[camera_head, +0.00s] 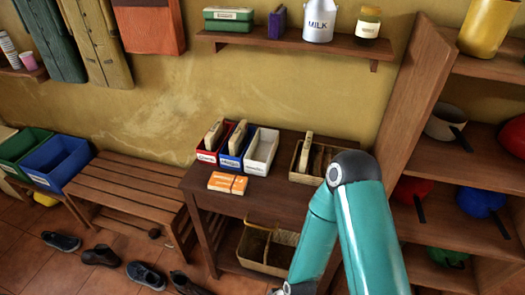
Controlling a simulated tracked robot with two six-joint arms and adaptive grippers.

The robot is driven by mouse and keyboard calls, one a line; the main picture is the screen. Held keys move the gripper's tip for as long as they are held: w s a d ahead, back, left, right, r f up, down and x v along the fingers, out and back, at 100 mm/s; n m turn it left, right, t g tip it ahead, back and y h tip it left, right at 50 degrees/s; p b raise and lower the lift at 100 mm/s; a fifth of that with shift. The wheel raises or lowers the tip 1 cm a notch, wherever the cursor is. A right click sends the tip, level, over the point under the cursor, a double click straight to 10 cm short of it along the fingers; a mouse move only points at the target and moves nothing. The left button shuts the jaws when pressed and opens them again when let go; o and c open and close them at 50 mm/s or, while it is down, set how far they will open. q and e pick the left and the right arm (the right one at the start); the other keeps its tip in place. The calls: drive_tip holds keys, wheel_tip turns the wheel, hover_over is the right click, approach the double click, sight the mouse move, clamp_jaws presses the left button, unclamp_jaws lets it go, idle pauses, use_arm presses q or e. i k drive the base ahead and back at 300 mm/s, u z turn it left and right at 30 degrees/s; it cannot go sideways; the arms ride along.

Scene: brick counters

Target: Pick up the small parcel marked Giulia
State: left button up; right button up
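Several small parcels stand or lie on the dark wooden table (262,192). One beige parcel (213,135) stands in the red bin (206,157), and another beige parcel (237,138) stands in the blue bin (229,161). A third beige parcel (306,152) stands in a divided wooden tray (303,178). An orange box (220,182) and a smaller orange box (239,185) lie side by side at the table's front left. Any names on them are too small to read. My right arm is folded at the right; its gripper is beyond the bottom edge. My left gripper is out of view.
A white bin (262,152) beside the blue one looks empty. A slatted bench (125,186) is left of the table, with shoes (101,255) on the floor before it. A wooden shelf unit (420,95) stands right. A basket (268,248) sits below the tabletop.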

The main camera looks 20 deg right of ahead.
sight(306, 152)
drive_tip(key=u, duration=0.55)
drive_tip(key=k, duration=1.65)
drive_tip(key=z, duration=0.8)
drive_tip(key=i, duration=1)
drive_tip(key=u, duration=0.05)
